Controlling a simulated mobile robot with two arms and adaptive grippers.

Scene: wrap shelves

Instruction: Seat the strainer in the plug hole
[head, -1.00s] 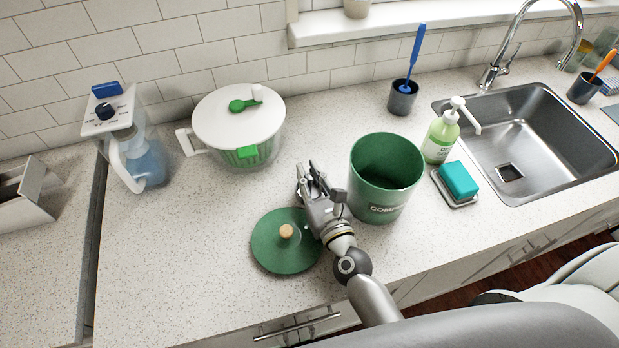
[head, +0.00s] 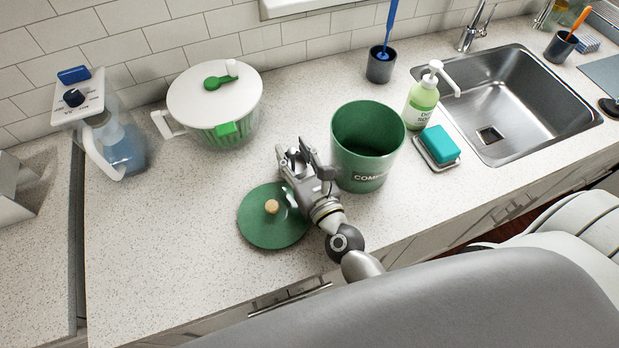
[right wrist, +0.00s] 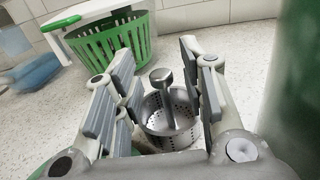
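The strainer (right wrist: 172,118) is a small perforated metal basket with an upright knobbed post (right wrist: 162,80). It stands on the counter in the right wrist view, between the fingers of my right gripper (right wrist: 165,90). The fingers are apart, with a gap at the post, so the gripper looks open around it. In the head view my right gripper (head: 296,160) is low over the counter, and the strainer cannot be made out clearly among its fingers. My left gripper is not in view.
A green compost bin (head: 366,150) stands just right of my right gripper, its round lid (head: 262,230) below left. A salad spinner (head: 214,105) stands behind.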

